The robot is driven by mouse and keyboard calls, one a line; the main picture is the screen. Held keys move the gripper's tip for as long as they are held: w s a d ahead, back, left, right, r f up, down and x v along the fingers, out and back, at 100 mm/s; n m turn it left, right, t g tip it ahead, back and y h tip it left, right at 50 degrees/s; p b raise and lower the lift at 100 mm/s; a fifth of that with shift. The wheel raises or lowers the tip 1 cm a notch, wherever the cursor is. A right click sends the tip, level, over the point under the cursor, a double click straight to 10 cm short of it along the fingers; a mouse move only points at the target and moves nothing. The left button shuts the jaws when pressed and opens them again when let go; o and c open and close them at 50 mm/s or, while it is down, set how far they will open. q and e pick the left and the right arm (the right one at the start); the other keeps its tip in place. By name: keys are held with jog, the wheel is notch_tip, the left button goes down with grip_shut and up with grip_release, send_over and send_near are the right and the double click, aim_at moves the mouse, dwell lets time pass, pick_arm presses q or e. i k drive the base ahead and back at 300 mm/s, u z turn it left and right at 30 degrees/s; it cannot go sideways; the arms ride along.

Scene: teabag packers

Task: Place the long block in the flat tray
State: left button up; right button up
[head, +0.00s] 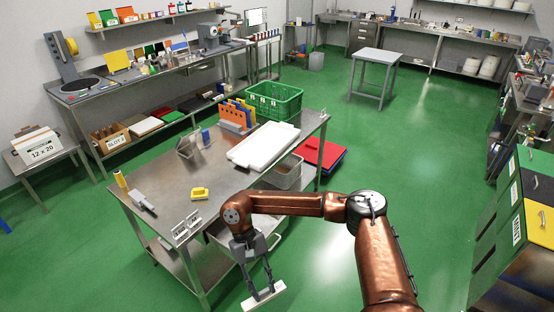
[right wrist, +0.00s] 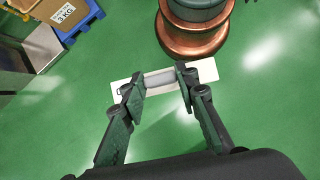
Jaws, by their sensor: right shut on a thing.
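The long block (head: 277,291) is white and held level by my right gripper (head: 262,294), in front of the steel table and below its top height in the picture, over the green floor. In the right wrist view the fingers of the right gripper (right wrist: 160,82) are shut on the middle of the long block (right wrist: 207,70), with both ends sticking out. A grey patch shows on the block between the fingers. The flat tray (head: 262,146) is white and lies on the table's far right part, away from the gripper. My left gripper is not in view.

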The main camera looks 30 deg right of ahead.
aim_at(269, 143)
jog(key=z, duration=1.55)
jog(key=i, duration=0.9)
jog(key=z, duration=0.45)
jog(key=i, duration=1.05)
jog(key=u, duration=1.05)
jog(key=i, duration=0.8)
jog(key=u, duration=0.95)
